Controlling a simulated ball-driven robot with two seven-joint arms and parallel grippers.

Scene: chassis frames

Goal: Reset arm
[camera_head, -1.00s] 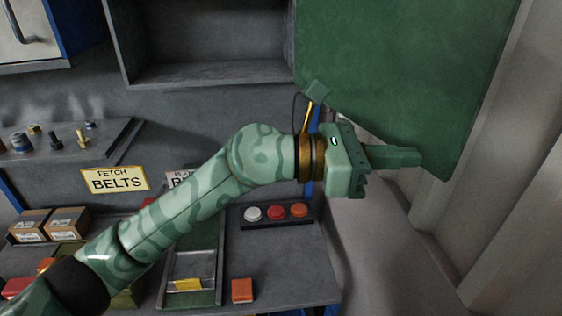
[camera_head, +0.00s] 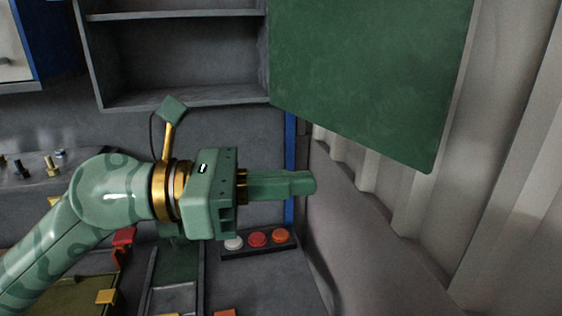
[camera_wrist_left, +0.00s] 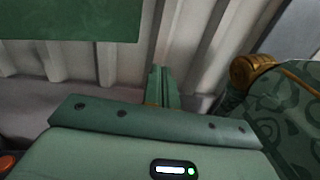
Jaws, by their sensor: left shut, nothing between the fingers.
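My left gripper (camera_head: 312,183) reaches in from the left in the head view, at mid-height and pointing right. Its green fingers are together with nothing between them. It is in free space in front of the grey workbench area, above and near the button box. In the left wrist view the shut fingers (camera_wrist_left: 158,80) point toward the corrugated wall, touching nothing that I can see. My right gripper does not show in the head view. A patterned green arm part with a gold ring shows at the right of the left wrist view.
A green door panel (camera_head: 370,80) hangs above and right of the gripper. A box with white, red and orange buttons (camera_head: 258,238) sits below. A grey shelf (camera_head: 180,60) is behind. A pale corrugated wall (camera_head: 500,170) closes off the right. Bolts (camera_head: 22,166) stand at left.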

